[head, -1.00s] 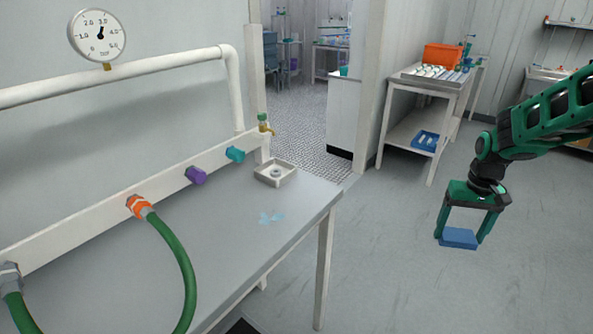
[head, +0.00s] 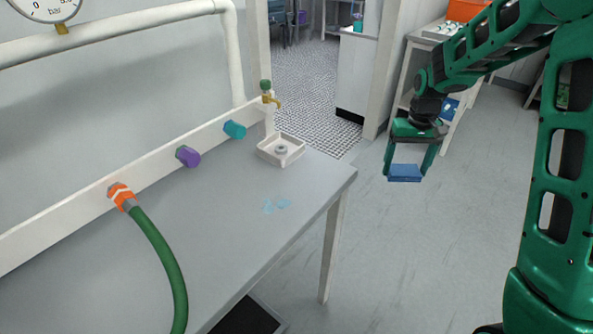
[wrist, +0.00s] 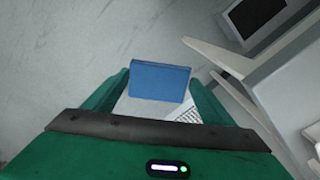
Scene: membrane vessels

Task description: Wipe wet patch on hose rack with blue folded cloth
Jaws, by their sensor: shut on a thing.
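The blue folded cloth (head: 405,173) is held between the fingertips of my gripper (head: 407,166), which is shut on it. In the head view they hang over open floor, right of the table's edge. The cloth also shows in the wrist view (wrist: 159,82), between the green fingers. The wet patch (head: 277,205) is a small light-blue mark on the grey top of the hose rack table (head: 225,215). It lies in front of a small white tray and left of my gripper, well apart from the cloth.
The white square tray (head: 281,150) stands at the table's far corner near a brass tap (head: 272,100). A green hose (head: 165,270) runs from an orange fitting (head: 121,195). Purple (head: 188,156) and teal (head: 234,129) fittings line the rail. A shelf stands behind my arm.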

